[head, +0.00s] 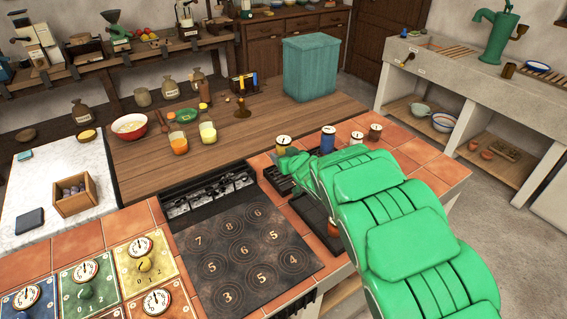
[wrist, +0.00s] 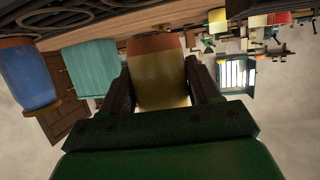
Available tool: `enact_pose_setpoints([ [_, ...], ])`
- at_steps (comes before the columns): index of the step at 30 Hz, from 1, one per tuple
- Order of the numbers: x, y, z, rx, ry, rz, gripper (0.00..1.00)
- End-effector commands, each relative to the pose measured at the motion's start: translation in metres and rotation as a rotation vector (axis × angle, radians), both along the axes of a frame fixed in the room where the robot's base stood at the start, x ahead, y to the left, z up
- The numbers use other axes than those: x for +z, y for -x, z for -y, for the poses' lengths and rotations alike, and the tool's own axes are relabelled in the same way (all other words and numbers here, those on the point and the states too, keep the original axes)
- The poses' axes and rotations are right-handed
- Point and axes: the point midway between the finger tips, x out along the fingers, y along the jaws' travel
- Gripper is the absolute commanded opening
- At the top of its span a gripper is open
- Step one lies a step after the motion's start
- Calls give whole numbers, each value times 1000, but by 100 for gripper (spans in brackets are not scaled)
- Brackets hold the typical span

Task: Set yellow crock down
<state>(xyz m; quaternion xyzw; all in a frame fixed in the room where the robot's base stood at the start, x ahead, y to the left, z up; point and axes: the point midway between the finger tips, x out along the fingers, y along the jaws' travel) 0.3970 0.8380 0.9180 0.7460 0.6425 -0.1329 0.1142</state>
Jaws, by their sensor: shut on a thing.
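The yellow crock (head: 283,144) with a pale, marked lid is at the far side of the tiled counter, left of the blue crock (head: 327,140). My gripper (head: 292,162) is at the crock, partly hidden by my green arm. In the wrist view, which looks upside down, the yellow crock (wrist: 160,82) fills the space between the two dark fingers of my gripper (wrist: 161,88). The fingers are shut on its sides. The blue crock (wrist: 28,78) stands apart at the left there. I cannot tell whether the yellow crock's base touches the tiles.
Two small brown jars with pale lids (head: 357,138) (head: 375,132) stand right of the blue crock. A dark hob (head: 240,262) and a black grate (head: 278,180) lie left of my arm. The wooden counter (head: 150,170) has free room. A teal bin (head: 310,68) stands behind.

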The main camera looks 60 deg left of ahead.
Motion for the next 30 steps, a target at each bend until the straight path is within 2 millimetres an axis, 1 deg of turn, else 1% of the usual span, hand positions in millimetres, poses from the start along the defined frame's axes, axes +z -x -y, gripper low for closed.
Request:
enact_pose_setpoints([
  [7,-4,-2,-5,0,-3,0,16],
  [10,-9,-4,-8,0,-3,0,16],
  [15,-32,-2,-7,2,-1,-1,16],
  [17,-36,-3,-7,0,-2,-2,16],
  [29,-40,-3,-7,0,-3,1,16],
  [30,-40,-3,-7,1,-3,1,63],
])
